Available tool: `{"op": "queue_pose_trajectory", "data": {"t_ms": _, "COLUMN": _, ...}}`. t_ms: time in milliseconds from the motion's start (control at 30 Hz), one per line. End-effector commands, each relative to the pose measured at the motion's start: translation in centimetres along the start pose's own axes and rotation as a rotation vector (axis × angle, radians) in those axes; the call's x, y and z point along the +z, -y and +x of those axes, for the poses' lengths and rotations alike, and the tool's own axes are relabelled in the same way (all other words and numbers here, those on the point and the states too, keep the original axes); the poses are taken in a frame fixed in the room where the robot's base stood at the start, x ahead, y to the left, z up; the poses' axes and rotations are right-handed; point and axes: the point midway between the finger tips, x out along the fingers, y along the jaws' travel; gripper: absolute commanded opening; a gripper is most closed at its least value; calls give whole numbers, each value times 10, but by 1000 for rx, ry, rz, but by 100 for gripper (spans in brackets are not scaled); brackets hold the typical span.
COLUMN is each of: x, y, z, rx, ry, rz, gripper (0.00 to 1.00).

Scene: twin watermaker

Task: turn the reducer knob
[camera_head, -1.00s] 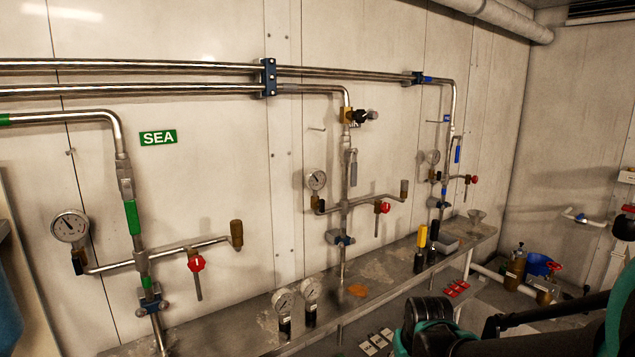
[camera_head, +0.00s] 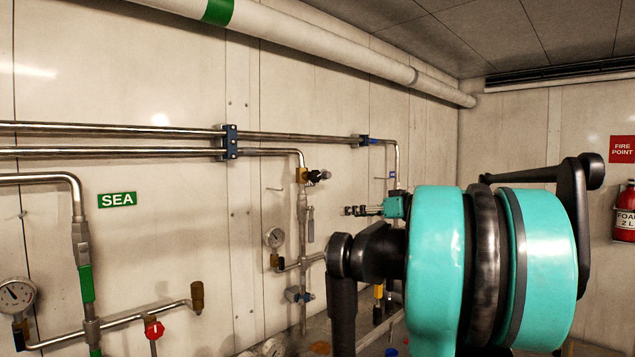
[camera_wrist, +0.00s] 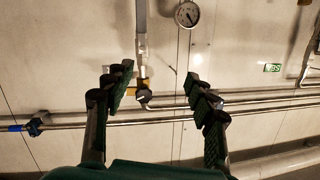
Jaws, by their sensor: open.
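The reducer knob (camera_head: 318,175) is a dark knob on a brass body at the top of the middle vertical pipe. My gripper (camera_head: 350,210) is in front of the wall, to the right of and lower than the knob in the head view. In the wrist view my gripper (camera_wrist: 158,82) is open and empty, its two dark fingers spread either side of the knob. The knob looks apart from both fingers.
Horizontal steel pipes (camera_head: 120,140) run along the wall, held by a blue clamp (camera_head: 230,142). My arm covers the right middle.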

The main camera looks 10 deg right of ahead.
Motion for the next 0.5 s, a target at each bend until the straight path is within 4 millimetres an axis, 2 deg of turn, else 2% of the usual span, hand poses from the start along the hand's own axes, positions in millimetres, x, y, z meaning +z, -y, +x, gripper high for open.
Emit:
{"op": "queue_pose_trajectory", "data": {"t_ms": 33, "x": -29, "y": -9, "z": -13, "rx": 9, "ry": -59, "rz": -35, "gripper": 56}}
{"op": "queue_pose_trajectory", "data": {"t_ms": 100, "x": -59, "y": -14, "z": -25, "rx": 17, "ry": -126, "rz": -80, "gripper": 56}}
{"op": "queue_pose_trajectory", "data": {"t_ms": 200, "x": -83, "y": -19, "z": -36, "rx": 24, "ry": -180, "rz": -119, "gripper": 56}}
{"op": "queue_pose_trajectory", "data": {"t_ms": 333, "x": -91, "y": -19, "z": -34, "rx": 25, "ry": -198, "rz": -133, "gripper": 56}}
{"op": "queue_pose_trajectory", "data": {"t_ms": 500, "x": -94, "y": -18, "z": -10, "rx": 21, "ry": -196, "rz": -132, "gripper": 56}}
